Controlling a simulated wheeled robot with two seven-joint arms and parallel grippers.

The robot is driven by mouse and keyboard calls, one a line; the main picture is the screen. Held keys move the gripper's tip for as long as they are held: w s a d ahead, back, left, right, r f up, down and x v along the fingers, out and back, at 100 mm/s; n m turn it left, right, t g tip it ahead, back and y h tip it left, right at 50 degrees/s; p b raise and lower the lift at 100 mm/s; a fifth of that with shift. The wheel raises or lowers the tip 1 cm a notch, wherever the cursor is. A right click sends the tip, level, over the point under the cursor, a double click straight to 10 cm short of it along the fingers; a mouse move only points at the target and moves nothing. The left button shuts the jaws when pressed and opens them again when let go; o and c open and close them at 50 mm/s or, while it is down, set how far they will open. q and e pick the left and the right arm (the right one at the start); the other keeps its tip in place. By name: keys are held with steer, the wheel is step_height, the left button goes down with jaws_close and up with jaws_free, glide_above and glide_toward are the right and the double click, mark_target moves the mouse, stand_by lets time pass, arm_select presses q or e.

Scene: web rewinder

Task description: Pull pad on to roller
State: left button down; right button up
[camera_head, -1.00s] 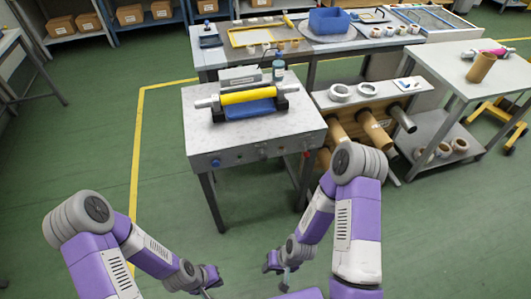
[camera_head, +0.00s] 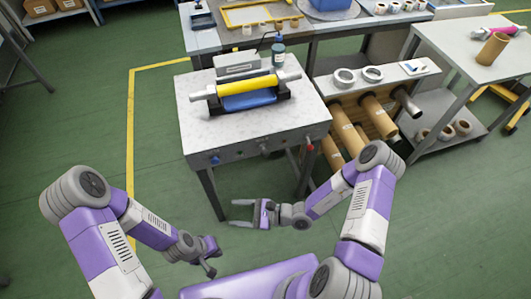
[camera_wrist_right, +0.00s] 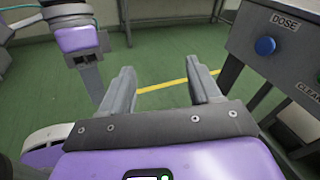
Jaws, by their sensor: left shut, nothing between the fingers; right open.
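The yellow roller (camera_head: 246,86) lies across a dark stand on the grey table, with light shaft ends at both sides. The blue pad (camera_head: 249,101) lies under and in front of the roller; whether they touch is unclear. My right gripper (camera_head: 234,213) is open and empty, in front of the table and below its top, fingers pointing left. Its spread fingers also show in the right wrist view (camera_wrist_right: 162,75), with only floor between them. My left gripper (camera_head: 212,272) is shut and empty, lower and further left, well away from the pad.
The table (camera_head: 205,137) has a front panel with buttons, and a blue DOSE button (camera_wrist_right: 265,46) is close on the right in the wrist view. A bottle (camera_head: 278,52) stands behind the roller. Cardboard tubes (camera_head: 348,130) stick out at right. Floor at left is clear.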

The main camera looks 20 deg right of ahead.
steer(key=w+d+m+t+h, duration=0.4)
steer(key=w+d+m+t, duration=0.3)
steer(key=w+t, duration=0.15)
steer(key=m+t+h, duration=0.3)
steer(key=m+h, duration=0.2)
steer(key=h, duration=0.3)
glide_toward(267, 156)
steer(key=d+x, duration=0.1)
steer(key=x, duration=0.5)
steer(key=b+x, duration=0.1)
steer(key=x, duration=0.3)
steer(key=shift+w+a+f, duration=0.1)
steer(key=shift+a+f, duration=0.2)
steer(key=shift+a, duration=0.1)
steer(key=shift+w+a+b, duration=0.2)
steer(key=shift+w+b, duration=0.15)
steer(key=shift+w, duration=0.3)
jaws_close()
